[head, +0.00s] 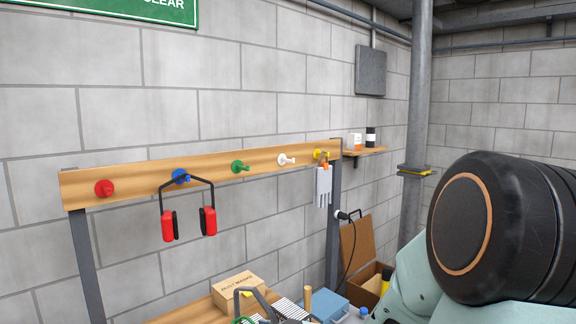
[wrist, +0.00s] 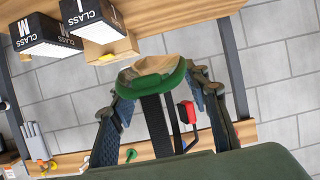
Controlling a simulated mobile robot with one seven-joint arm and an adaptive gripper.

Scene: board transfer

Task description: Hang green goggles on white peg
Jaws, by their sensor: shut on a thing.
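The white peg (head: 286,160) is bare on the wooden board in the head view, between the green and yellow pegs. The green goggles (wrist: 150,83) are in my gripper (wrist: 157,100) in the wrist view. Its two fingers are closed in on either side of them, and a dark band runs down between the fingers. In the head view only a green edge of the goggles (head: 241,320) shows at the bottom, below a grey curved part. The rest is cut off. The goggles are apart from the peg, lower and to its left in the head view.
Red ear muffs (head: 209,221) hang from the blue peg (head: 181,176), left of the bare green peg (head: 240,167). A glove (head: 323,186) hangs from the yellow peg, close right of the white one. A cardboard box (head: 238,285) stands on the bench below.

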